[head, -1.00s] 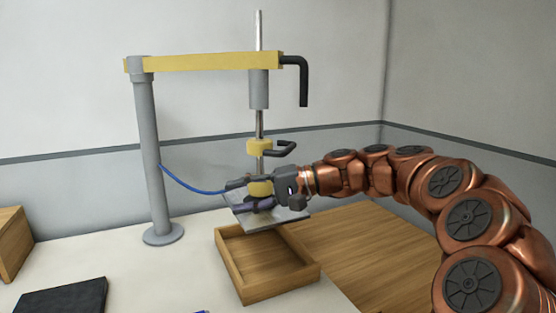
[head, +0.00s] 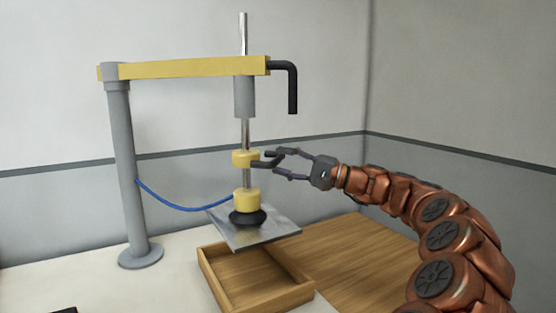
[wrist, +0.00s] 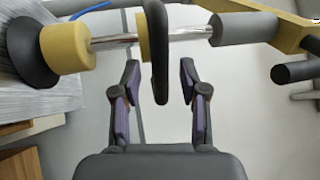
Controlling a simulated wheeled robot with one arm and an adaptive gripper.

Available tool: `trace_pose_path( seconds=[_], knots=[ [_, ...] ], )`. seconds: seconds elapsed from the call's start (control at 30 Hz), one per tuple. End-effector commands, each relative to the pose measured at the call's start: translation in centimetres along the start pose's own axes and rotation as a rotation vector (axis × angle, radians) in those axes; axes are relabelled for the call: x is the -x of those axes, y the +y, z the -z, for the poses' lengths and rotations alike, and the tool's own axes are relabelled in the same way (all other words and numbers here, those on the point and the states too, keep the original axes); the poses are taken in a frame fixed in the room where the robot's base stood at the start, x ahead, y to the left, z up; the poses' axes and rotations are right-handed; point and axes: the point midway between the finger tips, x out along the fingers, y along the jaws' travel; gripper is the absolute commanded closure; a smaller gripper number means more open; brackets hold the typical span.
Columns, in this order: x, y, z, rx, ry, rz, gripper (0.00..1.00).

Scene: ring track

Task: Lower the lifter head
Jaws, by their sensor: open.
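The lifter head is a yellow cylinder (head: 247,200) with a black cup (head: 248,217) at the foot of a metal rod (head: 246,130). The cup rests on a grey metal plate (head: 272,229), seen above the back of a wooden tray. A yellow collar (head: 240,159) higher on the rod carries a black handle (head: 264,164). My gripper (head: 277,163) is open at this handle. In the wrist view the handle (wrist: 159,50) stands between my gripper's (wrist: 160,72) two fingers, with gaps on both sides.
The open wooden tray (head: 206,279) stands on the white table. A grey post (head: 124,175) carries a yellow beam (head: 180,68) with a black hooked bar (head: 293,90) at its right end. A blue hose (head: 175,205) runs from post to head. Clear wall is behind.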

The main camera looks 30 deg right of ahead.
Motion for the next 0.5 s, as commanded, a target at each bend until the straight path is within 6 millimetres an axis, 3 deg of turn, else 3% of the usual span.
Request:
trace_pose_path(
  seconds=[0.2,0.5],
  knots=[
    [-1.7,0.0,0.0,0.002,-0.001,-0.001,0.57],
    [-1.8,0.0,0.0,0.002,0.002,-0.001,0.57]
  ],
)
